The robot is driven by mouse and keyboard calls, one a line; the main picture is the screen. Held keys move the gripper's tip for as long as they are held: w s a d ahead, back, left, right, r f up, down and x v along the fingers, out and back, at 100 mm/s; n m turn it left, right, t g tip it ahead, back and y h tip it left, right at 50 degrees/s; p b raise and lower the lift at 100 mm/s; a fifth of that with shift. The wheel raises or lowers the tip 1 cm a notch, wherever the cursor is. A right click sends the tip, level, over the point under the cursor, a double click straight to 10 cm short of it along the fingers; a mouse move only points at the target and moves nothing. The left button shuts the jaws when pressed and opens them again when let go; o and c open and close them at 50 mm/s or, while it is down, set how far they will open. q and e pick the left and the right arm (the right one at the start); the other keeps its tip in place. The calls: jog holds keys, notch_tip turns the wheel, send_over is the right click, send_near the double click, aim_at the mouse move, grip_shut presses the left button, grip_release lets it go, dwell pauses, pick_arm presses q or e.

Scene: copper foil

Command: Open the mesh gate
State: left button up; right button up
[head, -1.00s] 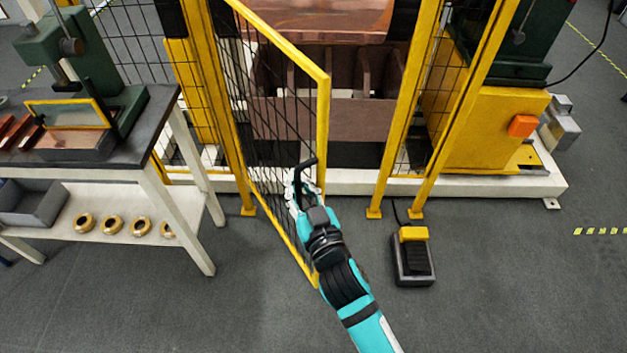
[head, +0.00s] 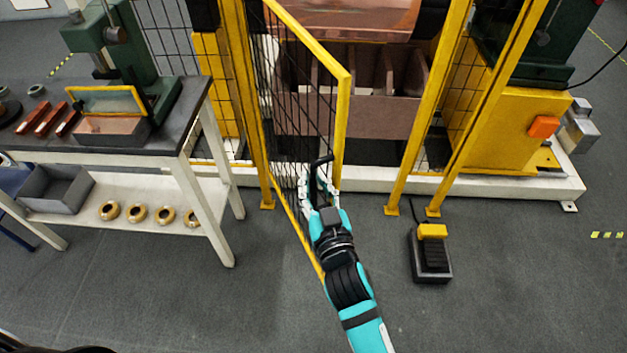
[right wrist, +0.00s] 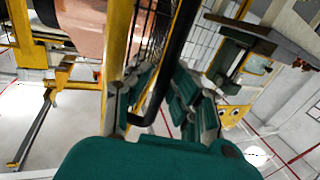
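The mesh gate (head: 341,125) has a yellow frame and dark wire mesh. It stands swung out toward me from the left post, at an angle, with the doorway open to its right. Its black handle (head: 318,170) is on the outer edge. My right gripper (head: 319,192) is at the handle, with its fingers apart on either side of it. In the right wrist view the black handle (right wrist: 176,60) runs between the spread fingers (right wrist: 158,98), with a gap visible; contact is unclear. My left gripper is not in view.
A workbench (head: 196,125) with a lower shelf stands left of the gate. A foot pedal (head: 430,258) is on the floor to the right, in front of the yellow machine guard posts (head: 428,115). The floor in front of the gate is clear.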

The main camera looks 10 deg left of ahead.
jog(key=shift+r, duration=0.15)
jog(key=shift+a, duration=0.1)
jog(key=v, duration=1.2)
jog(key=shift+w, duration=0.1)
